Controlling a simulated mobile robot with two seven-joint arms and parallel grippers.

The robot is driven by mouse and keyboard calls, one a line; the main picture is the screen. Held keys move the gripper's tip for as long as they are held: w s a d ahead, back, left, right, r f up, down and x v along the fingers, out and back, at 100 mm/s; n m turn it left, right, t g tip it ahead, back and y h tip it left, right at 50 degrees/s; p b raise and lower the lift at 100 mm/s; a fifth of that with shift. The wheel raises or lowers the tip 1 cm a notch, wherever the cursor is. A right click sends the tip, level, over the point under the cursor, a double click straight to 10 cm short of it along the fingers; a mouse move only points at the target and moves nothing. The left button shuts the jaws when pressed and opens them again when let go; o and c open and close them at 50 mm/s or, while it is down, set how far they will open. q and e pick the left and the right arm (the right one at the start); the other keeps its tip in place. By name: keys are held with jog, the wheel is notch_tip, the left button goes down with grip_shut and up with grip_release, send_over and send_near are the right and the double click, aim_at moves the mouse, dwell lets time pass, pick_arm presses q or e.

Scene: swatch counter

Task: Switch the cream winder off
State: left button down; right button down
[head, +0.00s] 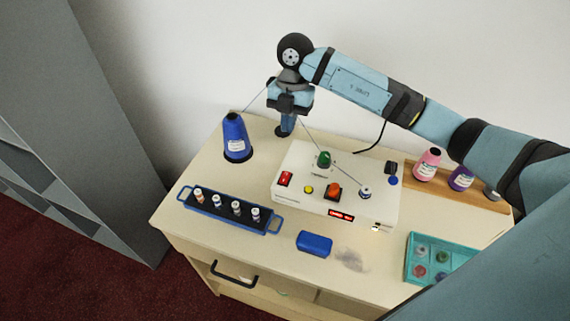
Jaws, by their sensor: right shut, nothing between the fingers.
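The cream winder (290,200) stands on the counter's middle. My right gripper (285,131) is shut and empty, pointing down behind the winder's back left corner, apart from the switches as far as I can tell. My left gripper is out of view.
A blue thread cone (236,139) stands at left, its thread running up past my gripper to the winder. A blue-handled rack (223,213) of small spools, a blue box (314,243), a teal tray (413,240) and a wooden stand (483,194) with cones surround the winder.

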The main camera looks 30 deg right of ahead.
jog(key=p, duration=0.3)
send_near(283, 178)
jog(key=x, duration=0.5)
jog(key=shift+w+d+f, duration=0.15)
jog(key=shift+d+f, duration=0.05)
jog(key=shift+f, duration=0.1)
jog(key=shift+d+f, duration=0.1)
jog(key=shift+f, duration=0.5)
jog(key=shift+w+d+f+b, duration=0.15)
jog(key=shift+w+f+b, duration=0.05)
jog(key=shift+f+b, duration=0.3)
jog(key=shift+r, duration=0.1)
jog(key=shift+s+a+r+p, duration=0.25)
jog(key=shift+s+a+p, duration=0.35)
jog(key=shift+p, duration=0.1)
